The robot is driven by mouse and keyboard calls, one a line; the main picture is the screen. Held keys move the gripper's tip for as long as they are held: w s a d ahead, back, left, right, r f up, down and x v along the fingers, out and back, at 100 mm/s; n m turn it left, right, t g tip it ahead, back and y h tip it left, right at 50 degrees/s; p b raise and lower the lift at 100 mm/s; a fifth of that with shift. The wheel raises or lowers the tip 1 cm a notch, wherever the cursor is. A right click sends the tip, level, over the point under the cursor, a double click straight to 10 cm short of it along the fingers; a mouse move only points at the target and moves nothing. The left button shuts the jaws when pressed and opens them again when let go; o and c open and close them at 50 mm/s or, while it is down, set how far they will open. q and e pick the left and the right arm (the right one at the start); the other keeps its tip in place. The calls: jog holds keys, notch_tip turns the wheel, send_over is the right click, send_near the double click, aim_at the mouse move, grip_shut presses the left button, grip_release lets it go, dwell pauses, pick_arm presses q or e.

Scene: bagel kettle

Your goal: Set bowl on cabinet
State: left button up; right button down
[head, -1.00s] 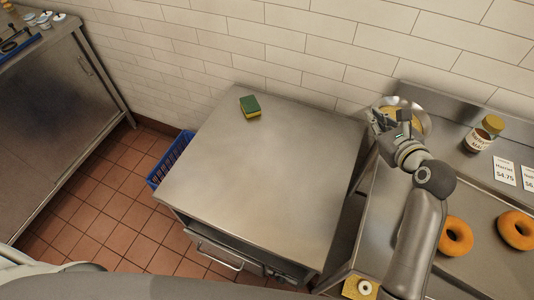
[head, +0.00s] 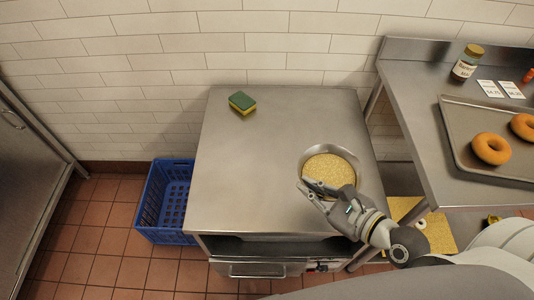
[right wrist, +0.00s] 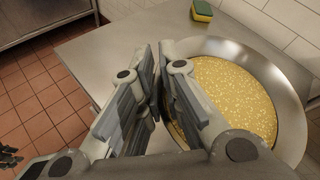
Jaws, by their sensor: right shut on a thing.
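The bowl (head: 329,151) is a metal bowl with a wide rim, filled with a golden, grainy content. In the head view it is over the right part of the steel cabinet top (head: 255,170), close to the surface; I cannot tell whether it touches. My right gripper (head: 312,190) is at the bowl's near left rim, shut on it. In the right wrist view the bowl (right wrist: 235,95) lies to the right of the fingers (right wrist: 160,85), which pinch its rim; the fingertips hide that part of the rim.
A green and yellow sponge (head: 242,103) lies at the cabinet's back left. A blue crate (head: 165,202) stands on the floor to the left. The steel counter (head: 420,100) at right holds a jar (head: 467,62), price cards and a tray (head: 462,150) with bagels (head: 491,148).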

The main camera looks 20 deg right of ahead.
jog(key=w+a+f, duration=0.1)
jog(key=w+f, duration=0.2)
jog(key=w, duration=0.1)
jog(key=w+a+f, duration=0.2)
jog(key=w+f, duration=0.1)
jog(key=w, duration=0.1)
jog(key=w+a+f, duration=0.2)
jog(key=w+f, duration=0.2)
jog(key=w, duration=0.1)
jog(key=shift+a, duration=0.1)
jog(key=shift+f+b, duration=0.3)
jog(key=shift+f, duration=1.15)
jog(key=shift+s+f, duration=0.1)
jog(key=c, duration=1.7)
grip_release()
jog(key=shift+f, duration=0.15)
jog(key=shift+o, duration=0.4)
jog(key=shift+s, duration=0.15)
